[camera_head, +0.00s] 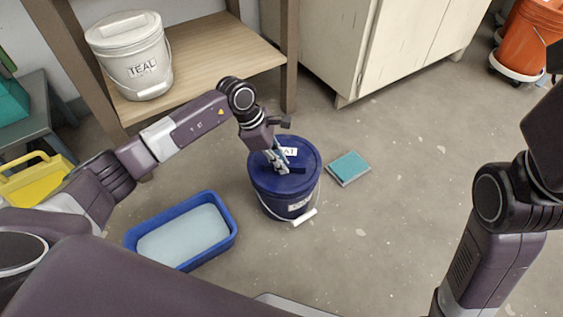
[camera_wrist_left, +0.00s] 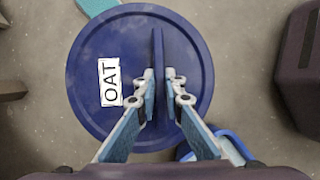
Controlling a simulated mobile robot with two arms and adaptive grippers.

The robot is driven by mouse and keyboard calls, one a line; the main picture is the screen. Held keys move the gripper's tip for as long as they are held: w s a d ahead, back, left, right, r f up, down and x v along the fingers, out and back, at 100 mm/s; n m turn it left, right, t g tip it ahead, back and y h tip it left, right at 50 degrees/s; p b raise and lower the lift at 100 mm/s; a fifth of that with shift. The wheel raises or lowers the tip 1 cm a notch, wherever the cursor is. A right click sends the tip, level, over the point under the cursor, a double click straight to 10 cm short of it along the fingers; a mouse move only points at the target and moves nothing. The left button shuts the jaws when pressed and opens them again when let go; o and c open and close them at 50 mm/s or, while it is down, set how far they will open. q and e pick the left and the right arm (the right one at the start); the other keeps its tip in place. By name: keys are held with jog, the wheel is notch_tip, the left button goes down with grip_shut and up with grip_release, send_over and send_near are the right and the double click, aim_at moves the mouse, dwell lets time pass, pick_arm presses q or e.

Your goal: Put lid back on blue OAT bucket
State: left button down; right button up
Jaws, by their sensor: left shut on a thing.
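The blue OAT bucket (camera_head: 281,205) stands on the floor in the middle of the head view. Its blue lid (camera_head: 305,156) lies over the bucket's top; I cannot tell whether it is pressed down all round. In the left wrist view the lid (camera_wrist_left: 90,60) shows from above with a white OAT label (camera_wrist_left: 110,82) and an upright ridge handle (camera_wrist_left: 158,55). My left gripper (camera_head: 281,168) is at the lid, and in the left wrist view its fingers (camera_wrist_left: 161,90) are shut on the ridge handle. My right gripper is out of view; only my right arm shows.
A blue tub with pale liquid (camera_head: 229,232) stands left of the bucket. A teal sponge-like pad (camera_head: 349,168) lies right of it. A white TEAL bucket (camera_head: 140,75) stands on a wooden shelf, an orange bucket (camera_head: 532,38) at far right.

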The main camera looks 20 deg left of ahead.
pick_arm(q)
jog(key=shift+f, duration=0.1)
dwell(0.7)
jog(key=c, duration=2)
grip_release()
jog(key=shift+o, duration=0.9)
jog(key=o, duration=0.4)
jog(key=shift+c, duration=0.2)
